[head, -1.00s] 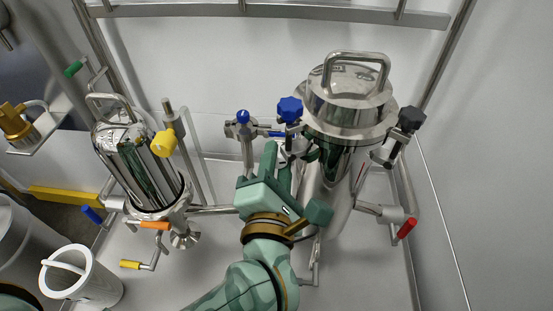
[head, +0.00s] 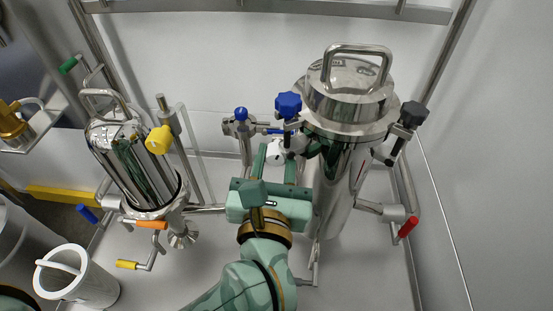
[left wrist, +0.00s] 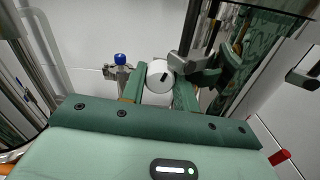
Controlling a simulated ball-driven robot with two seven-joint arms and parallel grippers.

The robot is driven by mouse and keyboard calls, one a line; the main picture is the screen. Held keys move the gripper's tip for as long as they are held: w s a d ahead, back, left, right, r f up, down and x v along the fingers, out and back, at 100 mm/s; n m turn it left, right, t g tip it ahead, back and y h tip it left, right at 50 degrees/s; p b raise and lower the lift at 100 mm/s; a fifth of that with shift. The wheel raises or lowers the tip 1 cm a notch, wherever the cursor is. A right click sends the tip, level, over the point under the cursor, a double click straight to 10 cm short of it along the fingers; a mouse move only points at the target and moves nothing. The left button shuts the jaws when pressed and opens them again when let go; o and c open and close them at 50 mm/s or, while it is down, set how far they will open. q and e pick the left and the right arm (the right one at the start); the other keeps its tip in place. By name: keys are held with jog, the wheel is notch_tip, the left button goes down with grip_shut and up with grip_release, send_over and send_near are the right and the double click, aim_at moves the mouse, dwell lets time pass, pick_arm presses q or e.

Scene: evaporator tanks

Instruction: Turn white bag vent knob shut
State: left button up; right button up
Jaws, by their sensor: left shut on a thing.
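The white bag vent knob (head: 276,151) is small and round, beside the large steel housing (head: 345,150) and below the blue star knob. In the left wrist view the knob (left wrist: 160,76) shows a white face with a dark mark, between the two green fingertips. My left gripper (head: 276,156) reaches it from the front and is shut on it, one finger on each side. The fingers partly hide the knob's sides. My right gripper is in neither view.
A blue star knob (head: 288,104) and a black knob (head: 413,114) flank the large housing. A red-handled valve (head: 408,227) is at right. A smaller steel housing (head: 135,170) with a yellow knob (head: 159,140) and a white bucket (head: 78,275) stand left.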

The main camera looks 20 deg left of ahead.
pick_arm(q)
jog(key=shift+f+n+b, duration=0.2)
jog(key=shift+n+b, duration=0.1)
jog(key=shift+n, duration=0.9)
jog(key=o, duration=0.7)
jog(key=shift+o, duration=1.4)
jog(key=shift+s+r, duration=0.1)
jog(key=shift+a, duration=0.1)
jog(key=shift+r, duration=0.15)
